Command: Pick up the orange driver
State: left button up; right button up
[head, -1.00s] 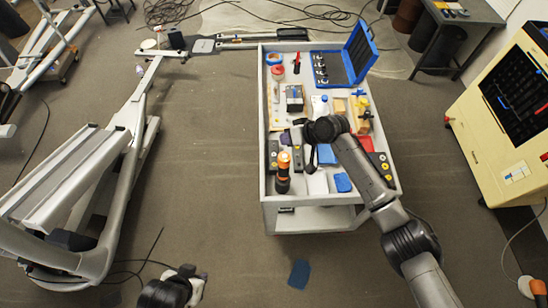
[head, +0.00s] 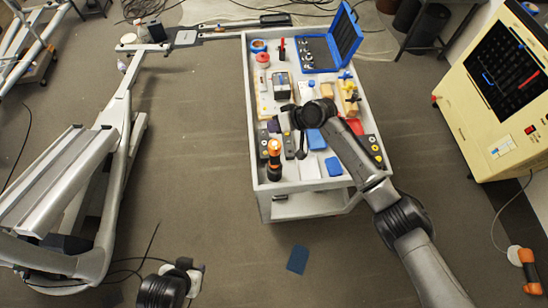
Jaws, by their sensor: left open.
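The orange driver (head: 274,158), with an orange top and a black lower part, stands at the near left corner of the white cart's top (head: 291,187). My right gripper (head: 287,120) is over the cart, a little beyond and to the right of the driver, and looks apart from it. Its dark fingers blend with the tools below, so its opening is unclear. My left gripper (head: 188,272) is open at the bottom of the view, over the floor, well away from the cart.
The cart also carries an open blue case (head: 335,47), a blue block (head: 334,166) and several other tools. A grey metal frame (head: 80,185) stands at left, a cream cabinet (head: 490,100) at right. A blue sheet (head: 298,259) lies on open floor before the cart.

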jog(key=o, duration=1.2)
jog(key=shift+s, duration=0.1)
